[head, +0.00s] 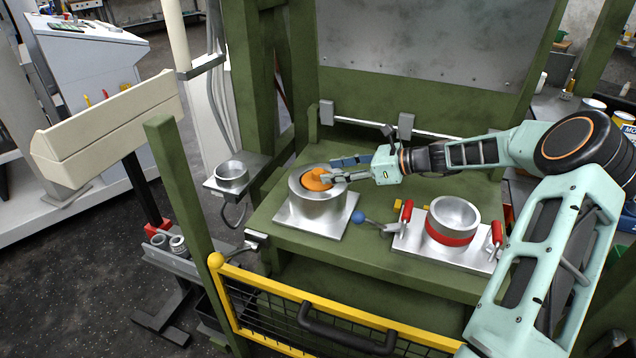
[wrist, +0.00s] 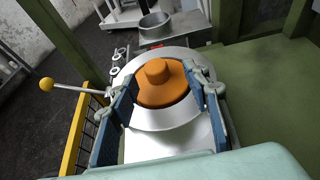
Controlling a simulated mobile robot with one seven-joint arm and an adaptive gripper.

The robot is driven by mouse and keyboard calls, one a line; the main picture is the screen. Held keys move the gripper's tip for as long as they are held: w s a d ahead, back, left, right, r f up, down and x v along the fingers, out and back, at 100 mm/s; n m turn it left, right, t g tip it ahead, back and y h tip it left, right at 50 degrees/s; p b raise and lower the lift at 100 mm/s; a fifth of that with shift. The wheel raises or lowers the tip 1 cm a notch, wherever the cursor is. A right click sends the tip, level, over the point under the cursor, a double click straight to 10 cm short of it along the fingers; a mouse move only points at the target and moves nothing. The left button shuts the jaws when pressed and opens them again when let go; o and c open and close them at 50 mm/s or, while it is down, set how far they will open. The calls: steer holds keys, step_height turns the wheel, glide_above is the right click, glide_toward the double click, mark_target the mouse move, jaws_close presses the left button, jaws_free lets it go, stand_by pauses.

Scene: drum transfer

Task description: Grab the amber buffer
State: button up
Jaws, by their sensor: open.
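The amber buffer (head: 316,180) is an orange stepped disc with a raised knob. It sits in the top of a metal drum (head: 318,204) on a square plate on the green bench. In the wrist view the amber buffer (wrist: 164,84) lies between the two blue fingers of my gripper (wrist: 166,92). In the head view my gripper (head: 345,174) reaches in from the right at the buffer's height. Its fingers are open, one on each side of the buffer. I cannot tell whether they touch it.
A second metal cup with a red band (head: 450,236) stands on a plate with red-handled clamps to the right. A blue-knobbed lever (head: 359,217) is between the two plates. A small metal bowl (head: 232,175) sits on a left side shelf. A yellow-railed gate (head: 330,307) fronts the bench.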

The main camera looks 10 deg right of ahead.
mark_target(320, 171)
steer(key=x, duration=0.4)
steer(key=shift+s+a+r, duration=0.2)
steer(key=shift+s+r, duration=0.05)
steer(key=shift+w+a+f, duration=0.25)
steer(key=shift+w+a, duration=0.05)
steer(key=shift+a, duration=0.1)
steer(key=shift+c, duration=0.7)
jaws_close()
